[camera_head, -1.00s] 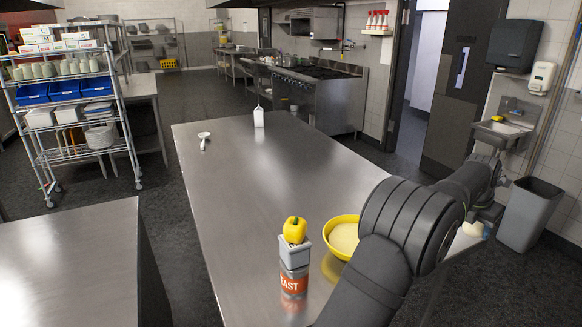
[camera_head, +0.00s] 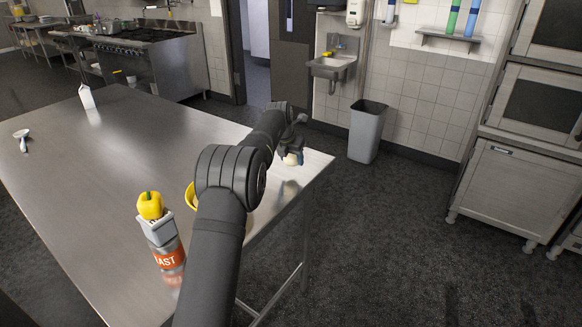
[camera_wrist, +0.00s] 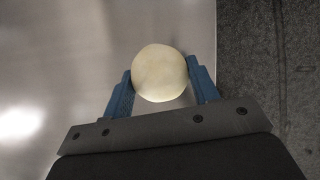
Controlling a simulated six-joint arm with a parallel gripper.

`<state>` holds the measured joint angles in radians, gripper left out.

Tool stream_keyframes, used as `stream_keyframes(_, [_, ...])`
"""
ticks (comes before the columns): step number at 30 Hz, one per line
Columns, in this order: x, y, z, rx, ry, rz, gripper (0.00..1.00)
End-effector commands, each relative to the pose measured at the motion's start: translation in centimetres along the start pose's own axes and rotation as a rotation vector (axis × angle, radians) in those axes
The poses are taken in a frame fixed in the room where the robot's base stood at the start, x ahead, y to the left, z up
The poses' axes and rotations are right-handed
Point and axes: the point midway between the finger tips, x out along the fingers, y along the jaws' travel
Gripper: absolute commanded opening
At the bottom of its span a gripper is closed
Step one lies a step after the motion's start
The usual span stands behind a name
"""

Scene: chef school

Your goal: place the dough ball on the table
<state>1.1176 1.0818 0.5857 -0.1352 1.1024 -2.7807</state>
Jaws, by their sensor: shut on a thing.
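The pale, round dough ball (camera_wrist: 160,73) is between the two blue fingers of my gripper (camera_wrist: 160,82) in the wrist view. The fingers press on it from both sides. In the head view the dough ball (camera_head: 291,159) shows small at the end of my arm, with my gripper (camera_head: 294,160) near the right end of the table. The height of the ball above the top is hard to tell.
A yeast can (camera_head: 170,254) with a grey box (camera_head: 157,227) and a yellow pepper (camera_head: 150,205) stacked on it stands near the front. A yellow bowl (camera_head: 190,196) is mostly hidden behind my arm. A white scoop (camera_head: 22,139) and white carton (camera_head: 87,97) stand farther back.

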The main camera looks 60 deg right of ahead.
Motion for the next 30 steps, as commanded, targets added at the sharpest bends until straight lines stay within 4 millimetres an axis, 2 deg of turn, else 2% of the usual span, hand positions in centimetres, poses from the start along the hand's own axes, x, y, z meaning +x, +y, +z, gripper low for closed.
stream_keyframes(8, [3.3,-0.1,-1.4,0.0,0.002,-0.001,0.29])
stream_keyframes(20, [3.9,-0.1,-1.6,0.001,0.0,-0.001,0.29])
stream_keyframes(21, [3.8,-0.1,-1.6,0.001,0.0,-0.001,0.6])
stream_keyframes(23, [3.8,-0.1,-1.6,0.001,0.0,-0.001,0.72])
stream_keyframes(24, [3.8,-0.1,-1.6,0.001,0.0,-0.001,0.76])
stream_keyframes(30, [3.8,-0.1,-1.6,0.001,0.0,-0.001,0.76])
